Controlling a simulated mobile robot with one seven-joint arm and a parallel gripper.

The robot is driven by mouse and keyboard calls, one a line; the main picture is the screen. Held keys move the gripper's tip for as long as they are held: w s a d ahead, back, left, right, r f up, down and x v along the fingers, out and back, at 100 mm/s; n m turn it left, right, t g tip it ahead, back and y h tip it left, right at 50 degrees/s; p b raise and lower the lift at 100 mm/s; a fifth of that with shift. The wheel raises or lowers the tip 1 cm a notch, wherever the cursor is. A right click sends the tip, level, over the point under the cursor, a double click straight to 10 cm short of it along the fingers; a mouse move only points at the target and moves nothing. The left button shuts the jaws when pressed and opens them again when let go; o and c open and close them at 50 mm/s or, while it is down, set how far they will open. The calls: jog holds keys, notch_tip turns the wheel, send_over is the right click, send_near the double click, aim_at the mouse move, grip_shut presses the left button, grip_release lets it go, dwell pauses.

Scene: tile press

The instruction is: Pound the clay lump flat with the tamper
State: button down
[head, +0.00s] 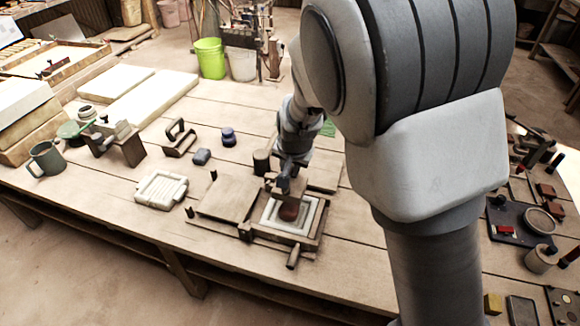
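The clay lump (289,211) is a rounded reddish-brown mass inside the pale square mould (271,219) of the press. My gripper (289,172) points down just above the press, with a brown wooden block, which looks like the tamper (286,187), at its fingertips. The gripper appears shut on this block, though the fingers are small and partly hidden. The block is directly over the far part of the clay and overlaps it in the picture. I cannot tell whether it touches the clay.
The press's wooden lid (229,198) lies left of the mould, and a handle (293,257) sticks out in front. A pale tile mould (160,189), a wooden-handled tool (180,138), a dark jar (228,137) and a mug (46,160) stand to the left. My arm hides the table's right middle.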

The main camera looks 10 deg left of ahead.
aim_at(291, 188)
notch_tip(291, 188, down, 8)
jog(key=b, duration=0.6)
jog(key=shift+s+d+f, duration=0.1)
notch_tip(291, 188, up, 7)
jog(key=p, duration=0.6)
jog(key=shift+f, duration=0.15)
jog(key=shift+w+f+b, duration=0.3)
jog(key=shift+w+b, duration=0.15)
jog(key=shift+w, duration=0.3)
